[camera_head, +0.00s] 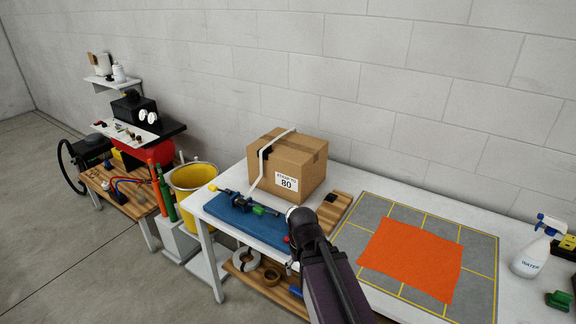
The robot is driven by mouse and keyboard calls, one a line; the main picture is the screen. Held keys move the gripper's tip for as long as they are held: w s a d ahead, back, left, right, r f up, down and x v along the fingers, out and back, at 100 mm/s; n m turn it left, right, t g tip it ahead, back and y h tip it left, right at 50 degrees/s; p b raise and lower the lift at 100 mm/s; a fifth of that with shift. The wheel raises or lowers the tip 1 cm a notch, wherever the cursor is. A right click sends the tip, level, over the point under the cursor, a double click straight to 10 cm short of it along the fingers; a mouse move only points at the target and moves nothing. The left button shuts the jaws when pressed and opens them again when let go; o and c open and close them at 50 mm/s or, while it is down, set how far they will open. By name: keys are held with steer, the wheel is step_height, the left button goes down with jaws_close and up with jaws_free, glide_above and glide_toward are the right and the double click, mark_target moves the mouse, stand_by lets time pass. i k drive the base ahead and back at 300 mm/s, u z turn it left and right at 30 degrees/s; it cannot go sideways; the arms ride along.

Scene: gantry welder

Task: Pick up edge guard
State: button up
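I cannot single out the edge guard for certain. A small dark piece (267,153) sits at the top edge of the cardboard box (308,168), by the white strap (262,170). Another small dark piece (332,197) lies on a wooden block (336,208) to the right of the box. The box is marked "STRAP TO 80" and stands on the white table. My dark arm reaches up from the bottom over the table's front, right of the blue mat (225,214). My gripper's fingers do not show, so their state is hidden.
A blue and green tool (246,203) lies on the blue mat. An orange cloth (410,258) covers part of a gridded grey mat (481,250). A spray bottle (531,252) stands at the right. A yellow bucket (193,178) stands beyond the table's left end.

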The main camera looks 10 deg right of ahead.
mark_target(330, 197)
steer(key=k, duration=0.65)
steer(key=z, duration=0.6)
steer(key=i, duration=1.2)
steer(key=z, duration=0.25)
